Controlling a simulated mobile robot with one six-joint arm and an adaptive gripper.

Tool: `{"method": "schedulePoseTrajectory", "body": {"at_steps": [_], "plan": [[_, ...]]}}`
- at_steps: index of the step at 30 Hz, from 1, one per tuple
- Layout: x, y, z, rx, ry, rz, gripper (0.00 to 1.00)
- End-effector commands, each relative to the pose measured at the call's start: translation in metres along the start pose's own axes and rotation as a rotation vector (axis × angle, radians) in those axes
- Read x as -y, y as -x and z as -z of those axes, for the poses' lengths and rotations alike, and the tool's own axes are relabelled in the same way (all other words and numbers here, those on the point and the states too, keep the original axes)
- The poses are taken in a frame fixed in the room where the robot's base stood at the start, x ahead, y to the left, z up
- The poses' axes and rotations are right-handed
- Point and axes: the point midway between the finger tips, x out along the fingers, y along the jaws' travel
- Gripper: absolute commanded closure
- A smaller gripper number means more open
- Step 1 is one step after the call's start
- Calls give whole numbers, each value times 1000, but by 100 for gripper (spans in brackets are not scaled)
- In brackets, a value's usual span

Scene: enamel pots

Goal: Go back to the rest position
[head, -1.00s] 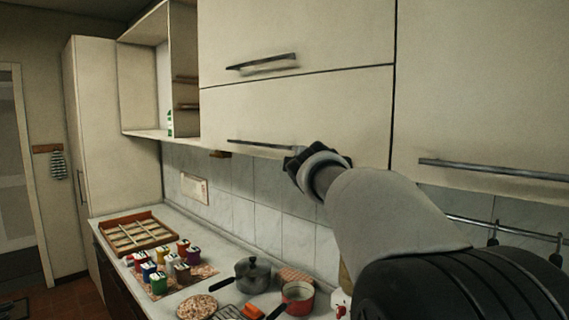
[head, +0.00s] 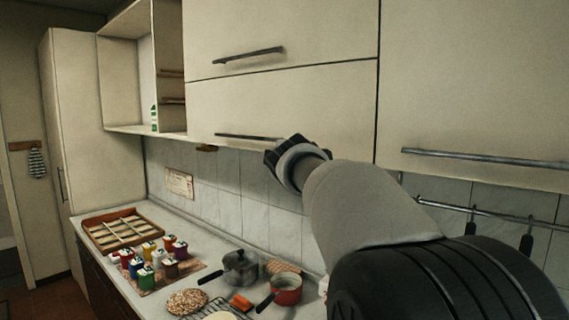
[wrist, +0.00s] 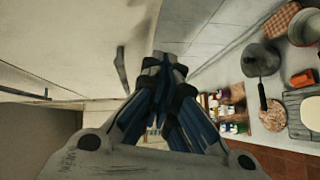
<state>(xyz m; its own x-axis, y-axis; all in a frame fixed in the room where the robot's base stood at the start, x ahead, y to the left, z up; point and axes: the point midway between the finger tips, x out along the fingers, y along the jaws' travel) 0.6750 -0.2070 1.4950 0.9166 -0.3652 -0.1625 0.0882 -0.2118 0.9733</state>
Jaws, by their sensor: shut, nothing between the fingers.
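My gripper (head: 271,153) is raised in front of the lower cabinet door, near the right end of its handle (head: 247,137). In the wrist view my gripper (wrist: 162,60) has its fingers together, with nothing between them. In the head view the wrist and arm hide most of the fingers. The gripper is well above the counter and apart from the pots.
The counter holds a wooden tray (head: 84,228), several colored tins (head: 146,277), a grey lidded pot (head: 240,269), a red pot (head: 288,291) and a cork mat (head: 187,301). Wall cabinets (head: 280,90) are close by. A rail (head: 450,207) with hanging utensils runs at right.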

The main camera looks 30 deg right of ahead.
Motion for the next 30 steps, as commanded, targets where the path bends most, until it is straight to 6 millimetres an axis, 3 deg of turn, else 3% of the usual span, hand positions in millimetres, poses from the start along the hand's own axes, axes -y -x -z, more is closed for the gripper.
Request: {"method": "schedulePoseTrajectory", "body": {"at_steps": [9, 17, 20, 23, 30], "plan": [[12, 71, 0, -3, -1, -3, 100], [16, 99, 0, 0, -6, 2, 100], [32, 113, -2, 11, -63, 39, 100], [69, 140, -7, 46, -197, 132, 100], [214, 246, -22, 217, -617, 465, 100]]}}
